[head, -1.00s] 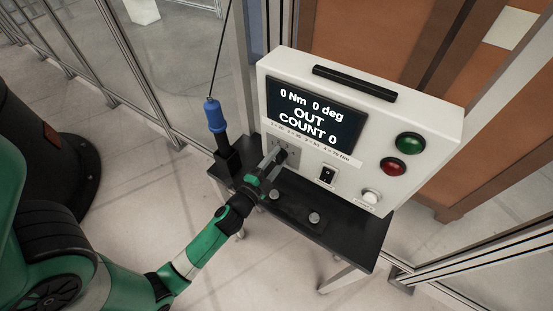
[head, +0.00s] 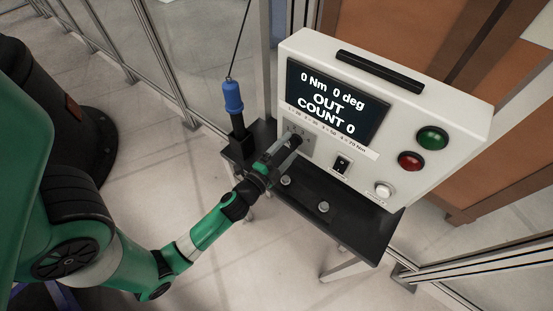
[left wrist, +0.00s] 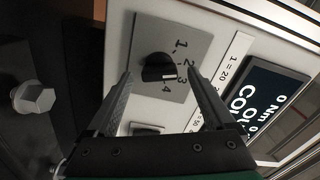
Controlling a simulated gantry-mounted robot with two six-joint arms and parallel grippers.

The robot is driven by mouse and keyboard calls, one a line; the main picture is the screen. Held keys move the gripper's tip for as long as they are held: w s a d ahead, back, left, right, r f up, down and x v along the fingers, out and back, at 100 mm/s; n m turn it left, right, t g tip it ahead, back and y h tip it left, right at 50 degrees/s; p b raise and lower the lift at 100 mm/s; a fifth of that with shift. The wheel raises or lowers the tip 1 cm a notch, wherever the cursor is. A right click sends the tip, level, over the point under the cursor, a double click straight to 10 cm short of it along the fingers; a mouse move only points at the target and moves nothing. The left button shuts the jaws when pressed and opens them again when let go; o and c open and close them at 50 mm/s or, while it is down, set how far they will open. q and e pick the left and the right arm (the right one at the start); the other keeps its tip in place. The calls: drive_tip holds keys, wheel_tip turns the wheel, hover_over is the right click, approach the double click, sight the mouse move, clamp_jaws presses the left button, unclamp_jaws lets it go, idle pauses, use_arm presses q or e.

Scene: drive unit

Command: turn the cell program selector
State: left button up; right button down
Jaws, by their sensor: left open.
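The selector is a black knob (left wrist: 158,68) on a grey square plate marked 1 to 4, seen in the left wrist view. Which number it points to I cannot tell for sure. The plate (head: 308,145) is at the lower left of the white control box (head: 460,118). My left gripper (head: 291,143) is open at the plate; in the left wrist view its fingers (left wrist: 160,76) appear on either side of the knob. Contact with the knob is not clear. In the head view the gripper partly hides the knob. My right gripper is not in view.
The display (head: 336,102) reads 0 Nm, 0 deg, OUT, COUNT 0. A blue-handled tool (head: 232,98) stands left on the black table (head: 365,232).

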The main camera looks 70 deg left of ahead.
use_arm(q)
drive_tip(key=b+v, duration=0.3)
drive_tip(key=v, duration=0.6)
drive_tip(key=shift+s+d+b, duration=0.15)
drive_tip(key=shift+s+b, duration=0.2)
drive_tip(key=shift+b, duration=0.05)
